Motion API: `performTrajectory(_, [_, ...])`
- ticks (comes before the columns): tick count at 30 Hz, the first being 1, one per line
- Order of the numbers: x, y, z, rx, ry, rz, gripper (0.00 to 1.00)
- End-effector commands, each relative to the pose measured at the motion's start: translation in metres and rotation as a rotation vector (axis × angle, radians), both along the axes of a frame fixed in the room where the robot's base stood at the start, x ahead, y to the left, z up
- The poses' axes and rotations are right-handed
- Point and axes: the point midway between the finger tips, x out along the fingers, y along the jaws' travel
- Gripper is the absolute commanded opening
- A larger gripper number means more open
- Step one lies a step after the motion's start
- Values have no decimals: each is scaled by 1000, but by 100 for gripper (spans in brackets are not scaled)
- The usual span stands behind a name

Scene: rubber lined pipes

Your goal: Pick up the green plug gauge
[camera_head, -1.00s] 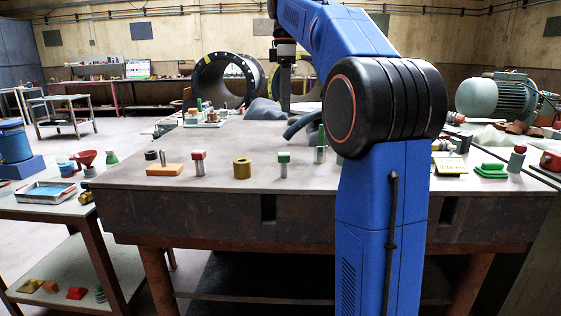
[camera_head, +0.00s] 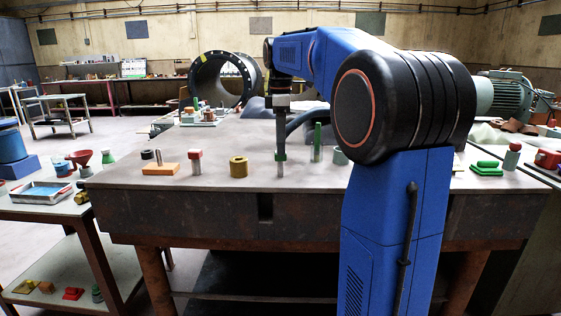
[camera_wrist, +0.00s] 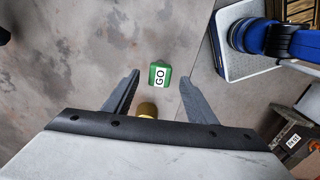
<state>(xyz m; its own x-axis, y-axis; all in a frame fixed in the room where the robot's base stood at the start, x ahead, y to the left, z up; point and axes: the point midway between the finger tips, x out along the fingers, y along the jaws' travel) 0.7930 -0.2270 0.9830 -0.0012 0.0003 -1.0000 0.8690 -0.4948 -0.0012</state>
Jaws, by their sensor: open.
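The green plug gauge (camera_head: 281,157) stands upright on the workbench, with a green head above a silver shank. In the wrist view its green head (camera_wrist: 159,75) carries a white GO label. My gripper (camera_head: 281,145) is right above it, pointing down. In the wrist view the two fingers of my gripper (camera_wrist: 160,77) are spread apart, with the green head showing between their tips. Whether the fingers reach down beside the head or stay above it, I cannot tell.
A brass ring (camera_head: 238,167), a red-topped gauge (camera_head: 195,162) and an orange block (camera_head: 161,169) stand to the left on the workbench (camera_head: 215,184). A slim green upright piece (camera_head: 317,141) stands close on the right.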

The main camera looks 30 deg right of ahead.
Motion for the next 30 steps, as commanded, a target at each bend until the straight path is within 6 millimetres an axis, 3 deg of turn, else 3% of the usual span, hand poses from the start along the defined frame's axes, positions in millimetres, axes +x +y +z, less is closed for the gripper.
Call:
performTrajectory(6, [0,0,-20,0,-1,0,52])
performTrajectory(13, [0,0,-21,0,-1,0,52])
performTrajectory(14, [0,0,-21,0,-1,0,49])
performTrajectory(18, [0,0,-21,0,-1,0,16])
performTrajectory(20, [0,0,-21,0,-1,0,4])
performTrajectory(30, [1,0,-16,0,-2,0,4])
